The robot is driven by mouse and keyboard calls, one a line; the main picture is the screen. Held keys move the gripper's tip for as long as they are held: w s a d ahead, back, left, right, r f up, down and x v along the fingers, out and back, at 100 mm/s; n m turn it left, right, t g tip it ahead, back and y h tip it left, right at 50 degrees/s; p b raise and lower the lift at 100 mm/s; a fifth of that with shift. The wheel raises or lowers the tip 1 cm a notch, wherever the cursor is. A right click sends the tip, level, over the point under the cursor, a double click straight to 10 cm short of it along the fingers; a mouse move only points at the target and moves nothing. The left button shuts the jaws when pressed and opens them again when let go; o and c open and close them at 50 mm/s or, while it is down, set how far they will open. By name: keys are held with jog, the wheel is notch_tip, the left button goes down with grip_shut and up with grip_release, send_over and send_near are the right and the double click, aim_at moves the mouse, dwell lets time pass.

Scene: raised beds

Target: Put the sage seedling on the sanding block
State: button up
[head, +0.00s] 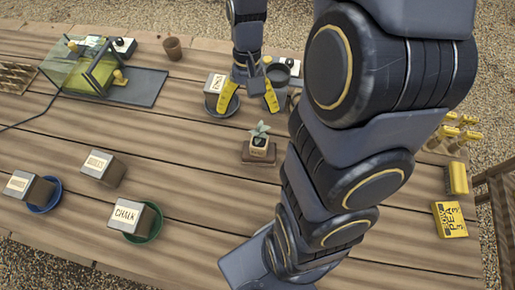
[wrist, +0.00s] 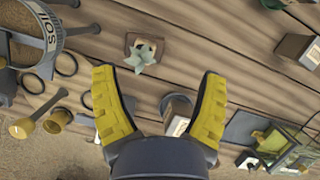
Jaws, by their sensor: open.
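The sage seedling (head: 260,143) is a small pale-green leafy plant in a dark-labelled pot. It stands upright on a flat brown block (head: 247,159), which looks like the sanding block, near the middle of the table. In the wrist view the seedling (wrist: 144,58) shows from above, with the brown block's edge (wrist: 129,40) around its pot. My gripper (head: 249,98) is open and empty, behind the seedling and apart from it. Its yellow fingers are spread wide in the wrist view (wrist: 158,75), with the seedling beyond the fingertips.
A labelled box (head: 216,84) on a dark saucer and a grey soil pail (head: 281,76) flank my gripper. A chalk box (head: 127,214) on a green saucer (head: 155,228) and other boxes stand front left. A terrarium (head: 80,65) stands back left. Yellow items (head: 450,219) lie right.

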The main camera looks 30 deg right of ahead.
jog(key=s+a+r+n+h, duration=0.1)
jog(key=s+a+r+n, duration=0.2)
jog(key=s, duration=0.4)
jog(key=s+a+r+n+t+h, duration=0.1)
jog(key=s+a+r+n, duration=0.2)
jog(key=s+a+r, duration=0.1)
jog(key=shift+s+r, duration=0.6)
jog(key=shift+s, duration=0.75)
